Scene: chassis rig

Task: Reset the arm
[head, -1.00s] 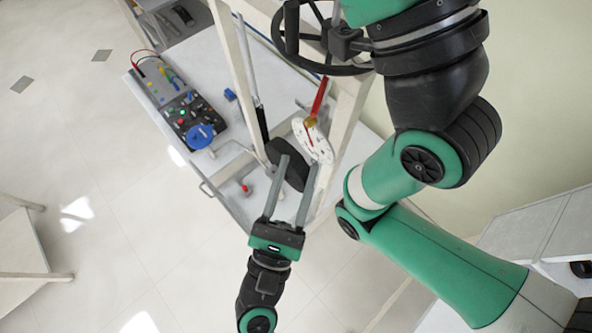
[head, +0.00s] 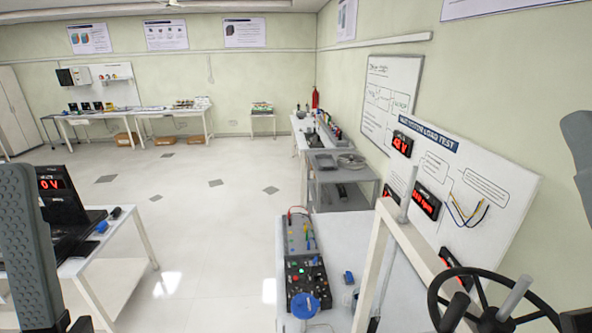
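In the head view, a tall grey ribbed part, apparently a finger of my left gripper (head: 25,245), stands close to the camera at the left edge, in front of a table. Grey parts at the right edge, apparently of my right gripper (head: 578,160), are cut off by the frame. I cannot see whether either gripper is open or shut, and nothing held is visible. Most of both arms is out of view. Both grey parts look apart from the objects on the benches.
A black handwheel (head: 497,300) and a pale frame post (head: 372,265) stand at lower right. A control box (head: 302,250) with a blue knob (head: 305,305) sits on the white bench (head: 345,240). A left table (head: 128,235) holds a display. The floor (head: 200,225) between is clear.

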